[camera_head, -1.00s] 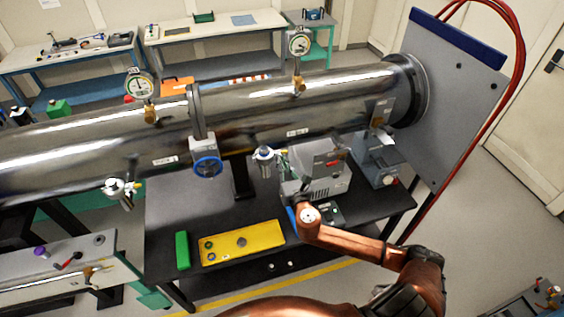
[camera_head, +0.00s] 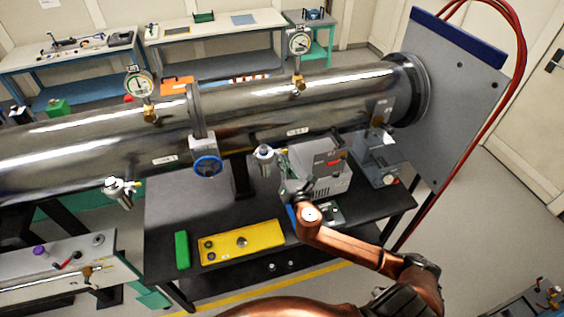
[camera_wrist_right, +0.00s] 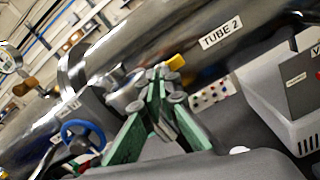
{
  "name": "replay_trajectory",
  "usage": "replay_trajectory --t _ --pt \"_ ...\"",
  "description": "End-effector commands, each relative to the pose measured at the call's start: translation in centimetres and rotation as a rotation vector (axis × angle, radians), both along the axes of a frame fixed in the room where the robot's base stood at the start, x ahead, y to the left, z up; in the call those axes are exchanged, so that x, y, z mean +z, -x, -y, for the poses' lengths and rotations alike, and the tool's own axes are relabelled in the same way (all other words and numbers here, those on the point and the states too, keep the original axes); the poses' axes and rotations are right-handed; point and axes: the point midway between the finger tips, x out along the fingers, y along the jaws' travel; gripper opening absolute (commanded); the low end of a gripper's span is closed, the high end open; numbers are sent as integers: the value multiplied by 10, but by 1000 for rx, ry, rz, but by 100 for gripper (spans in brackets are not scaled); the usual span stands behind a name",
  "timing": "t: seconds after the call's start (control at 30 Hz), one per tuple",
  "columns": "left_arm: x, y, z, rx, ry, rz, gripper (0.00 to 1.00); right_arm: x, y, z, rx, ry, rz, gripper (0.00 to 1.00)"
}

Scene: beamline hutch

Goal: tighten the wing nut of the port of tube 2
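Tube 2 is the long steel tube (camera_head: 340,97); its "TUBE 2" label (camera_wrist_right: 220,34) reads clearly in the right wrist view. Its port (camera_head: 264,153) hangs from the near side as a short metal fitting with a yellow piece, and shows partly behind my fingers in the wrist view (camera_wrist_right: 122,98). My right gripper (camera_head: 283,157) is just right of the port. In the wrist view its green fingers (camera_wrist_right: 163,84) converge at grey tips in front of the port. The wing nut is not distinct, and I cannot tell whether the tips touch or grip it. My left gripper is not in view.
A blue handwheel valve (camera_head: 207,166) is left of the port. Below stands a black table (camera_head: 190,205) with a yellow panel (camera_head: 242,243), a green block (camera_head: 182,250) and a grey instrument box (camera_head: 325,178). Another port (camera_head: 120,190) hangs further left.

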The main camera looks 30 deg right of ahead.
Motion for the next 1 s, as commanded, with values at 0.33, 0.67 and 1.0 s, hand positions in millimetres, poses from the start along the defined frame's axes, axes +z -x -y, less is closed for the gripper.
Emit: replay_trajectory --t 0.33,0.67,1.0 --pt "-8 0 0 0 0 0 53 -1 1 1 -2 -324 78 0" --pt "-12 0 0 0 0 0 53 -2 1 3 -3 -628 152 0" --pt "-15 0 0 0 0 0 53 -3 1 3 -3 -943 228 0"
